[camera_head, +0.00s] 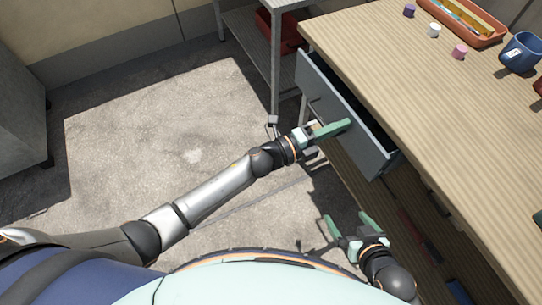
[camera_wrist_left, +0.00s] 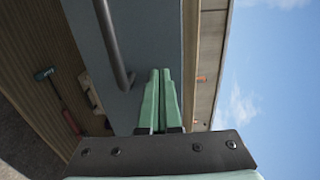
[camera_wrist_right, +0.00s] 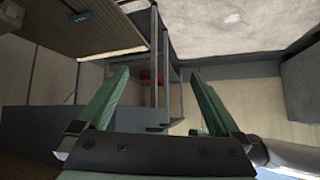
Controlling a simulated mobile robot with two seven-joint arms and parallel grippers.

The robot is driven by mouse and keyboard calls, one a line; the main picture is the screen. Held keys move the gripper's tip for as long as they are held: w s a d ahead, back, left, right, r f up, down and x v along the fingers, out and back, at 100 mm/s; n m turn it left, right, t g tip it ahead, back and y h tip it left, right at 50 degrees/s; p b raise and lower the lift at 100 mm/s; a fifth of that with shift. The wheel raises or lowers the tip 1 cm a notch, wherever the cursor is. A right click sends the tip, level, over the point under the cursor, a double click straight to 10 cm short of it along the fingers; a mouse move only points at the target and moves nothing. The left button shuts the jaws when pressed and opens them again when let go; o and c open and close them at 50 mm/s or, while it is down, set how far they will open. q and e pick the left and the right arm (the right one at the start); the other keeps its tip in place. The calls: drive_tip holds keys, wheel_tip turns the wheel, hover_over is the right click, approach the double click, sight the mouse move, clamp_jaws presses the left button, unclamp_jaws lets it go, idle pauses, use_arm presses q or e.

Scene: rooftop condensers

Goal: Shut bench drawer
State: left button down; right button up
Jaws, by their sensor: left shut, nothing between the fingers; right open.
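The bench drawer (camera_head: 352,117) is grey and stands pulled out from under the wooden bench top (camera_head: 425,85), with its inside showing along the gap. My left gripper (camera_head: 347,124) is shut and empty, with its fingertips at the drawer's front panel; I cannot tell if they touch it. In the left wrist view the closed fingers (camera_wrist_left: 160,75) point along the grey drawer front (camera_wrist_left: 150,35), beside its dark bar handle (camera_wrist_left: 113,45). My right gripper (camera_head: 350,219) is open and empty, low in front of the bench. Its spread fingers also show in the right wrist view (camera_wrist_right: 160,90).
On the bench top are a blue mug (camera_head: 521,53), an orange tray (camera_head: 463,17), and purple (camera_head: 409,10), white (camera_head: 434,30) and pink (camera_head: 459,51) small items. A metal rack (camera_head: 275,60) with a red box stands behind the drawer. The concrete floor (camera_head: 160,150) at left is clear.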

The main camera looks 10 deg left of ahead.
sight(354, 118)
use_arm(q)
drive_tip(key=b+x, duration=0.1)
drive_tip(key=x, duration=0.3)
drive_tip(key=shift+d, duration=0.15)
drive_tip(key=shift+w+r, duration=0.1)
drive_tip(key=shift+d+r, duration=0.1)
use_arm(e)
drive_tip(key=w+r+t, duration=0.3)
drive_tip(key=w+r, duration=0.2)
drive_tip(key=r, duration=0.1)
drive_tip(key=shift+d+r+n, duration=0.2)
drive_tip(key=shift+r+n, duration=0.1)
drive_tip(key=shift+n, duration=0.1)
